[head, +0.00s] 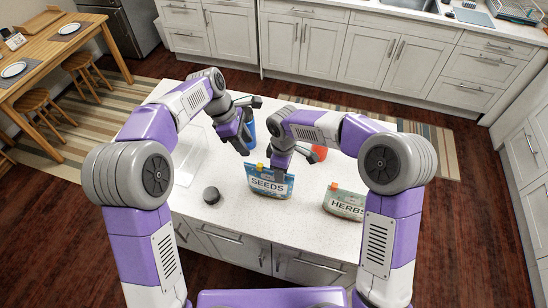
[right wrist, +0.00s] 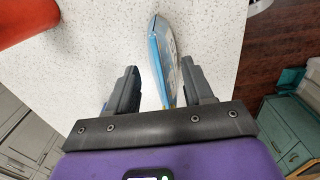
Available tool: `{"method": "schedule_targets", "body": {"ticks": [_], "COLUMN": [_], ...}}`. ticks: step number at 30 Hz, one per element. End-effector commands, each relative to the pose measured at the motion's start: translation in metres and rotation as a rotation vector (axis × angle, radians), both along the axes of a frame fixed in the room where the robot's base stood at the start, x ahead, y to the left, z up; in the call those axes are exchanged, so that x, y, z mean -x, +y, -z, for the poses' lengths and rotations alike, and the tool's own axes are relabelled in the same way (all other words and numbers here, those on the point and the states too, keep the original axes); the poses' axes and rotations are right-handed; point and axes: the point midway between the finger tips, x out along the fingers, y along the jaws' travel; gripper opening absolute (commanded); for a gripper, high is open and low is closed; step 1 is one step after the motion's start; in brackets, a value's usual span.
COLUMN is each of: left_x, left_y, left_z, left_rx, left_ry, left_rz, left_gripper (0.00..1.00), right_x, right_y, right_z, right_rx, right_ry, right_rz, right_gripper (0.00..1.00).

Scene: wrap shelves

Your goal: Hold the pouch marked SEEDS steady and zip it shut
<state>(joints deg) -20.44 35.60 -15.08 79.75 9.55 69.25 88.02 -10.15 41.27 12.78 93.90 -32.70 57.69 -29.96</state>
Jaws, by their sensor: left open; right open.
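The blue pouch marked SEEDS (head: 270,187) stands upright on the white counter in the head view. A small yellow-orange zip slider (head: 252,168) shows at the left end of its top edge. My right gripper (head: 282,170) is at the pouch's right part and partly hides its top. In the right wrist view the pouch (right wrist: 163,58) is seen edge-on between the open fingers (right wrist: 160,90), closer to the right one; I cannot tell whether they touch. My left gripper (head: 250,127) is open and empty, above the counter behind and left of the pouch.
The pouch marked HERBS (head: 345,205) stands at right with an orange slider. A dark round object (head: 211,195) sits left of SEEDS. A red object (head: 319,153) and a blue object (head: 249,130) stand farther back, partly hidden. The front-centre counter is clear.

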Motion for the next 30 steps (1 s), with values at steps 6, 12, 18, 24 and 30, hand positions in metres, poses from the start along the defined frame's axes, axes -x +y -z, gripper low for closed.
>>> {"method": "schedule_targets", "body": {"ticks": [6, 12, 18, 24, 30], "left_x": [0.0, 0.0, 0.0, 0.0, 0.0], "left_y": [0.0, 0.0, 0.0, 0.0, 0.0], "left_z": [0.001, 0.001, 0.001, 0.001, 0.001], "left_rx": [0.0, 0.0, 0.0, -0.001, -0.001], "left_ry": [0.002, 0.002, 0.002, 0.002, 0.002], "left_rz": [-0.002, -0.002, -0.002, -0.002, -0.002], "left_gripper": [0.43, 0.43, 0.43, 0.43, 0.43], "right_x": [0.0, 0.0, 0.0, 0.0, 0.0], "right_y": [0.0, 0.0, 0.0, 0.0, 0.0], "right_z": [0.032, 0.043, 0.044, 0.044, 0.044], "right_rx": [0.0, 0.0, -0.001, -0.001, -0.001], "right_ry": [0.002, 0.0, 0.0, 0.0, 0.0], "right_rz": [0.0, 0.0, 0.0, 0.0, 0.0], "right_gripper": [0.52, 0.52, 0.52, 0.29, 0.0]}}
